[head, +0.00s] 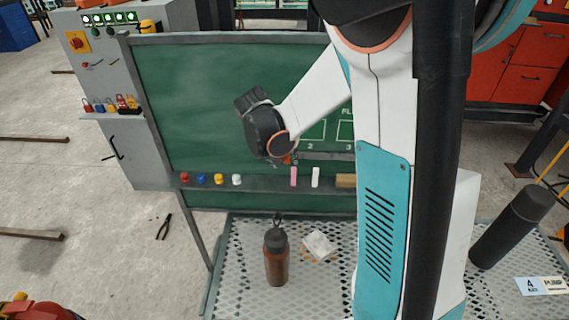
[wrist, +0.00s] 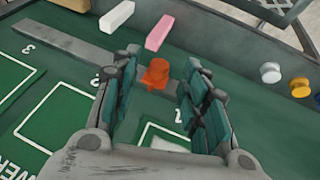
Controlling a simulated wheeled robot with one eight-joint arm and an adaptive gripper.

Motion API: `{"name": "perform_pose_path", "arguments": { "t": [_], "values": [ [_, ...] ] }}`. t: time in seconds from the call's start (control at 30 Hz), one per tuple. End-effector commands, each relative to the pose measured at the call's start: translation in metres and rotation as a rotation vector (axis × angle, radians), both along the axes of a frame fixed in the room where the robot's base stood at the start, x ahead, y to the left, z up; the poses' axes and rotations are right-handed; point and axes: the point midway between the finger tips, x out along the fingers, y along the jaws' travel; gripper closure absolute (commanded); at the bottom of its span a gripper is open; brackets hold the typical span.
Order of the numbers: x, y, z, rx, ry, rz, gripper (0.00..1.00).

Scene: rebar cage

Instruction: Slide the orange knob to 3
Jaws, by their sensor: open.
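The orange knob (wrist: 156,74) sits on a grey rail (wrist: 62,42) on the green board. In the wrist view it lies between the two fingers of my gripper (wrist: 161,64), which is open, with a gap showing on each side. The white number 3 (wrist: 27,49) is farther left along the rail, and the 2 (wrist: 95,81) is beside the left finger. In the head view only a bit of the knob (head: 287,160) shows below my wrist; the fingers are hidden there. The 2 (head: 310,146) and 3 (head: 348,146) are to its right.
The board's ledge holds a pink chalk (head: 294,177), a white chalk (head: 315,177), a tan block (head: 345,181) and several coloured magnets (head: 201,178). A brown bottle (head: 276,262) and a black cylinder (head: 511,226) are on the perforated platform. The board left of my wrist is clear.

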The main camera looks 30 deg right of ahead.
Motion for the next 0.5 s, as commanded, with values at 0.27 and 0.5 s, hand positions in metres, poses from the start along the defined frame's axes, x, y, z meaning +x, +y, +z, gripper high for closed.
{"name": "perform_pose_path", "arguments": {
  "t": [0.27, 0.5],
  "values": [
    [0.004, -0.009, -0.020, 0.000, 0.000, 0.000, 0.59],
    [0.004, -0.010, -0.020, 0.000, 0.000, 0.000, 0.59]
  ]
}}
